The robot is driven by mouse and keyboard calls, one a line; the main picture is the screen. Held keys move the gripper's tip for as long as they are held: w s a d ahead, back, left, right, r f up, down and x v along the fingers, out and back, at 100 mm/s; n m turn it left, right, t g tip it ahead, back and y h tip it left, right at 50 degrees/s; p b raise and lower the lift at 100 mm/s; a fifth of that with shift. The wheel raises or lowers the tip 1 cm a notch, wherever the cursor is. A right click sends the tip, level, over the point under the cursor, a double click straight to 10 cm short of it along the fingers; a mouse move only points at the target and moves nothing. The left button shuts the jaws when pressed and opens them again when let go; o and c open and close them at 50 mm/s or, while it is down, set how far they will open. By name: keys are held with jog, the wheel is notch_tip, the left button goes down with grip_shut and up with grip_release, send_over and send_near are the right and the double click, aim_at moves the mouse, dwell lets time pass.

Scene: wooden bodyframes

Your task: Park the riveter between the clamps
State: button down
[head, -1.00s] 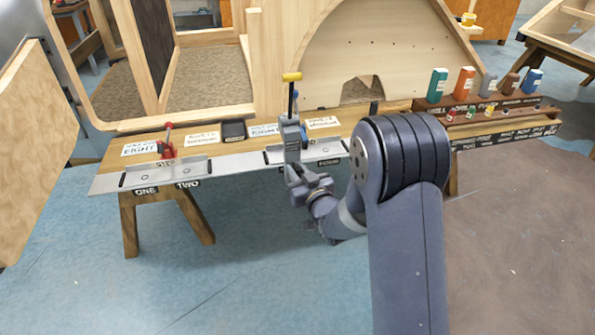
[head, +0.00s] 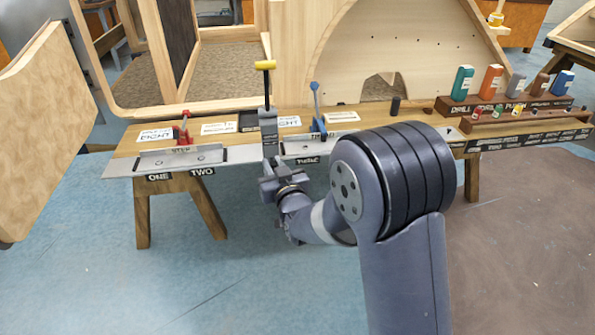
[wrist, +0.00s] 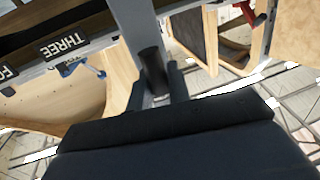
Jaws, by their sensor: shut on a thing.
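The riveter (head: 268,125) is upright, with a grey body, a dark stem and a yellow crossbar on top. My gripper (head: 272,172) is shut on its lower part, at the front edge of the bench. In the head view it appears between the red clamp (head: 184,130) on the left and the blue clamp (head: 317,112), nearer the blue one. In the wrist view the gripper's dark fingers (wrist: 157,88) are around a dark cylinder of the riveter (wrist: 152,68). The blue clamp (wrist: 90,68) and red clamp (wrist: 237,52) show at either side. Whether the riveter touches the bench is unclear.
The wooden bench (head: 150,143) carries metal strips (head: 150,166) and label cards. A dark peg (head: 395,105) and a rack of coloured bottles (head: 500,105) stand to the right. A wooden bodyframe (head: 285,60) rises close behind. The blue floor in front is clear.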

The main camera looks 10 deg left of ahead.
jog(key=a, duration=0.1)
jog(key=s+a, duration=0.1)
jog(key=a+b, duration=0.1)
jog(key=a, duration=0.1)
jog(key=shift+s+a+f, duration=0.1)
jog(key=shift+s+f, duration=0.05)
jog(key=shift+f, duration=0.2)
jog(key=c, duration=1.3)
grip_release()
jog(key=shift+f, duration=0.1)
jog(key=shift+c, duration=0.2)
jog(key=shift+r, duration=0.2)
jog(key=v, duration=1)
jog(key=shift+s+d, duration=0.25)
jog(key=shift+s, duration=0.05)
